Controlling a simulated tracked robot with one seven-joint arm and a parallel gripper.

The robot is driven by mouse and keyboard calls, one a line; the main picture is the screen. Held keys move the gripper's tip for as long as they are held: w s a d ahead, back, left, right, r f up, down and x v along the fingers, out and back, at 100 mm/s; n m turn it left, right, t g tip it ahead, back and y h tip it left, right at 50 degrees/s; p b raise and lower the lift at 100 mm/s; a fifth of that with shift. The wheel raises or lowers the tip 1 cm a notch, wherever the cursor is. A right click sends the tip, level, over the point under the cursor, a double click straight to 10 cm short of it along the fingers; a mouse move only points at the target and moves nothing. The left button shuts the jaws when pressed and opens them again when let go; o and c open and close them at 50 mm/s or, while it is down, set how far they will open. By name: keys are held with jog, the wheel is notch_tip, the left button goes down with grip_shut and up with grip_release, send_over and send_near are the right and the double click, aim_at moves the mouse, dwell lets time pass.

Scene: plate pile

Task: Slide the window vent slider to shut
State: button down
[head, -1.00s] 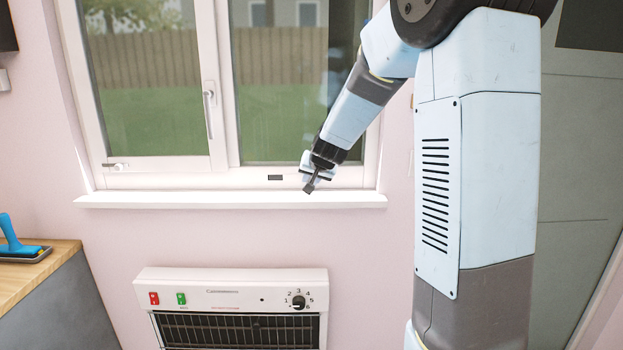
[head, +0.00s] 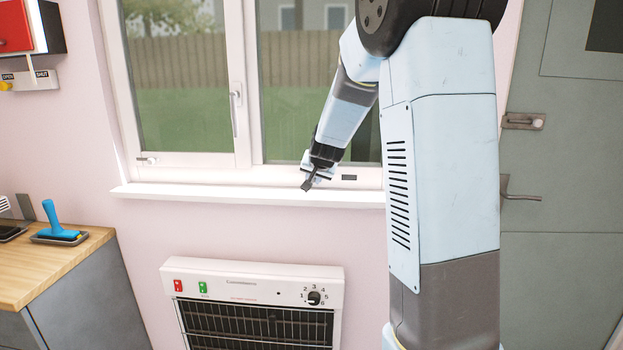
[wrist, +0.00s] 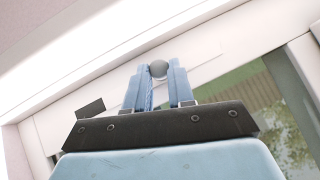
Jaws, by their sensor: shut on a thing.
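The window vent slider is a pale strip (wrist: 204,67) along the bottom frame of the window, with a round grey knob (wrist: 158,69). My gripper (head: 310,178) is at this bottom frame, just above the sill. In the wrist view its two blue fingers are shut on the knob, one on each side. A dark slot (head: 349,178) shows in the frame just right of my gripper in the head view; it also shows in the wrist view (wrist: 90,107), left of the fingers. In the head view my gripper hides the knob and part of the strip.
The white sill (head: 240,195) juts out below, above a heater (head: 255,268). A grey door (head: 550,260) stands at the right. A wall fitting marked OPEN and SHUT (head: 25,83) is at the left, above a wooden counter (head: 75,255) holding a blue-handled tool (head: 53,218).

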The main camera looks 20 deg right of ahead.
jog(key=shift+a, duration=0.15)
jog(key=c, duration=1.2)
grip_release()
jog(key=shift+a, duration=0.1)
jog(key=shift+o, duration=1.3)
jog(key=shift+s, duration=0.1)
jog(key=shift+r, duration=0.1)
jog(key=shift+v, duration=1.65)
jog(key=d+v, duration=0.1)
jog(key=v, duration=0.9)
jog(key=shift+a, duration=0.45)
jog(key=shift+s+r, duration=0.1)
jog(key=shift+s, duration=0.05)
